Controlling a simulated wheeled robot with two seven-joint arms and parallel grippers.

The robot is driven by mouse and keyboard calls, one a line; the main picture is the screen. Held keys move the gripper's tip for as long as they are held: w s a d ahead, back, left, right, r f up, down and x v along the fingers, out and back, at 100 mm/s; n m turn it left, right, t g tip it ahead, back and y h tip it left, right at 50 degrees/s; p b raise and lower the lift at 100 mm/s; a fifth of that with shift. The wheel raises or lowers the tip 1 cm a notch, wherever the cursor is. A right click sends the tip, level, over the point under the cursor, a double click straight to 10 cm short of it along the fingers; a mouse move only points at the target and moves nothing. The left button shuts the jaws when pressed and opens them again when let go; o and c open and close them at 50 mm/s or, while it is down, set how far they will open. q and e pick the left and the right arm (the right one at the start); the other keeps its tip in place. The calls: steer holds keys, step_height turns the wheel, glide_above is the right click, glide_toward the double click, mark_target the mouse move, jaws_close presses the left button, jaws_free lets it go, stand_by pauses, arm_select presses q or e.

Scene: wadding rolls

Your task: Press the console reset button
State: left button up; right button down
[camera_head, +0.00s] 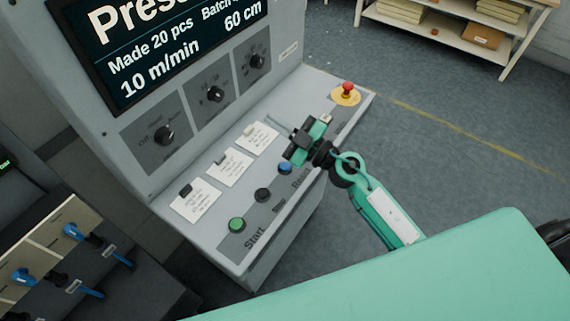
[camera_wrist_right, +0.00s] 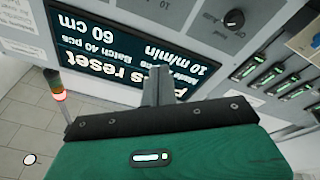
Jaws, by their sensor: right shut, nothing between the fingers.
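The blue reset button (camera_head: 285,167) is on the sloping grey console (camera_head: 225,255), above the word Reset. My right gripper (camera_head: 303,138) is over the console, just above and right of the blue button in the head view, and appears apart from it. Its fingers are shut and empty; they also show together in the right wrist view (camera_wrist_right: 159,86). The button cannot be made out in the right wrist view. The console screen (camera_head: 165,45) shows text, and in the wrist view (camera_wrist_right: 110,50) it reads upside down, including "reset". My left gripper is out of view.
A green start button (camera_head: 236,224) and a black stop button (camera_head: 263,195) are in the same row. A red emergency button (camera_head: 347,89) stands at the console's far end. Paper labels (camera_head: 230,167) and knobs (camera_head: 215,95) are nearby. A signal light (camera_wrist_right: 58,92) glows red.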

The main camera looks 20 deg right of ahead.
steer(key=a+f+n+g+y, duration=0.1)
steer(key=a+n+g, duration=0.2)
steer(key=n+g, duration=0.25)
steer(key=m+g+h, duration=0.1)
steer(key=g+h, duration=0.3)
steer(key=h, duration=0.3)
glide_above(289, 166)
step_height(289, 166, down, 6)
steer(key=shift+f, duration=0.15)
step_height(289, 166, down, 6)
steer(key=b, duration=0.6)
steer(key=shift+f, duration=0.1)
steer(key=shift+f+b, duration=0.6)
steer(key=shift+f, duration=0.65)
steer(key=shift+f, duration=0.15)
